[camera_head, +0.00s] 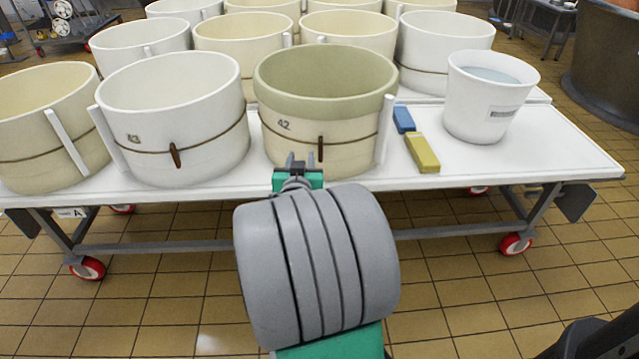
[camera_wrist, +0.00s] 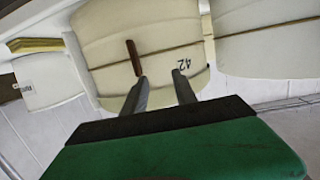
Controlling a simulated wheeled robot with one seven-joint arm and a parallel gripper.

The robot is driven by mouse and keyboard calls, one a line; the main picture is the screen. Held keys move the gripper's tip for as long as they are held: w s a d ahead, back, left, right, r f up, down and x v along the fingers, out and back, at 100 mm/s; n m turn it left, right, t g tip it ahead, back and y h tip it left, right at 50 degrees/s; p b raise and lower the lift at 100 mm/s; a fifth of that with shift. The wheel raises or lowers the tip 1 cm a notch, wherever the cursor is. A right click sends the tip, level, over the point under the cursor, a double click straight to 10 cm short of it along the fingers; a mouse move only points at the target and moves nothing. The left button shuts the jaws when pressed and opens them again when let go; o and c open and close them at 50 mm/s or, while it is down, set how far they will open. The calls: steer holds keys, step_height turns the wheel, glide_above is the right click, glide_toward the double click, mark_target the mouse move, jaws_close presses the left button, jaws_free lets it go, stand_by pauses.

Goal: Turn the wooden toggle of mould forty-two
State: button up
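Mould forty-two (camera_head: 275,112) is a cream round mould with a greenish upper band, standing on the white table. A brown cord circles it, with its wooden toggle (camera_head: 321,148) hanging upright at the front. My gripper (camera_head: 299,162) is in front of the mould's lower wall, slightly left of the toggle in the head view. In the wrist view, upside down, the toggle (camera_wrist: 134,57) lies by the tip of the left finger, outside the gap. My gripper (camera_wrist: 160,75) is open with nothing between its fingers; whether a finger touches the toggle I cannot tell.
Mould 43 (camera_head: 180,110), white with its own toggle, stands close on the left. A blue block (camera_head: 403,119), a yellow block (camera_head: 422,154) and a white bucket (camera_head: 485,100) are on the right. More moulds stand behind. The wheeled table's (camera_head: 540,158) right end is clear.

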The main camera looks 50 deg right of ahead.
mark_target(320, 148)
steer(key=s+d+f+h+b, duration=0.2)
steer(key=s+d+f, duration=0.1)
steer(key=shift+m, duration=0.3)
steer(key=x, duration=0.5)
steer(key=r+x, duration=0.1)
steer(key=x, duration=0.1)
steer(key=shift+w+d, duration=0.25)
steer(key=shift+d, duration=0.05)
steer(key=shift+c, duration=0.4)
jaws_close()
